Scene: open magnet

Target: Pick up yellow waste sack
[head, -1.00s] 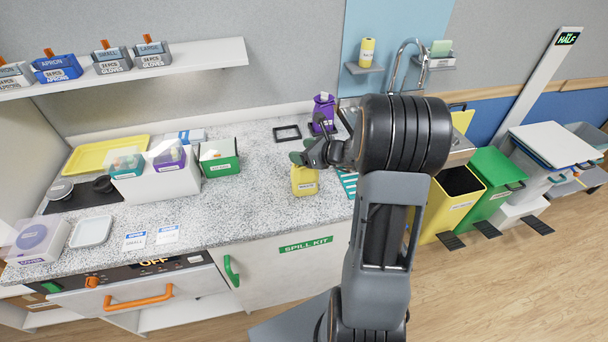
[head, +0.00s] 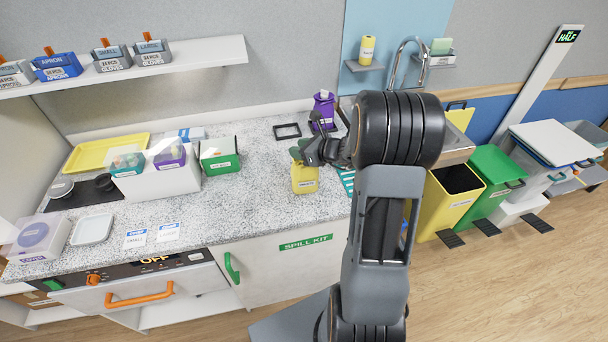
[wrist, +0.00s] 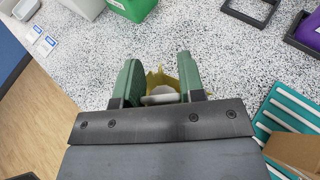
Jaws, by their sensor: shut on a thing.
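The yellow waste sack (head: 305,180) stands upright on the speckled counter, near its front edge, with a small pale label on its front. My gripper (head: 298,152) is at the top of the sack, reaching in from the right. In the wrist view, the green fingers of my gripper (wrist: 160,85) are shut on the sack's top, and the yellow sack (wrist: 155,76) shows between them with a pale round part. Most of the sack is hidden below the gripper in the wrist view.
A green box (head: 220,164) and a white bin (head: 160,180) stand to the left. A purple container (head: 323,110) and a black frame (head: 287,132) are behind. A teal ribbed mat (head: 348,183) lies just right. The counter left of the sack is mostly clear.

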